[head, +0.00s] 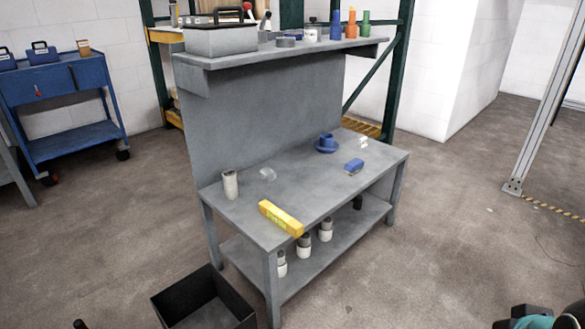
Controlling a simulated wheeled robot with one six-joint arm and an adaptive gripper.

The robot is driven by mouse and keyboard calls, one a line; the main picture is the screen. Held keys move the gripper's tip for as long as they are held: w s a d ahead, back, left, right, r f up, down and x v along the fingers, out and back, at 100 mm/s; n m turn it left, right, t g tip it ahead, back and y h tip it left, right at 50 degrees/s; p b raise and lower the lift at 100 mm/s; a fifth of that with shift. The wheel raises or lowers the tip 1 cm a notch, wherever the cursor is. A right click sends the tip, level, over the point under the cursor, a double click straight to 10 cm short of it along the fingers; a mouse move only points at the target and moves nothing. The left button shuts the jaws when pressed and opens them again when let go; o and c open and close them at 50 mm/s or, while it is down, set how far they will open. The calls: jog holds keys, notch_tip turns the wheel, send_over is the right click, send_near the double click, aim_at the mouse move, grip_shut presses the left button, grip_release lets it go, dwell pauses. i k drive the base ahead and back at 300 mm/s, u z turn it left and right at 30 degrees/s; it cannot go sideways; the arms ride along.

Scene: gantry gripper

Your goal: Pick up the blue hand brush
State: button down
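A small blue block-like object with a paler lower side, which looks like the blue hand brush (355,166), lies on the right half of the grey workbench top (310,180). It is too small to make out bristles. Nothing covers it, and there is bare tabletop around it. A rounder blue object (326,144) with a wide base stands behind and left of it. My gripper is not in view; only a teal and black part, likely of my arm, shows at the bottom right corner.
On the bench are a yellow box (281,218) at the front edge, a pale cylinder (230,184) and a small clear item (267,174). An upper shelf (280,51) overhangs the back. A black open bin (204,301) stands on the floor front left.

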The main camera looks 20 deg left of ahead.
aim_at(353, 166)
jog(key=z, duration=0.45)
jog(key=i, duration=0.95)
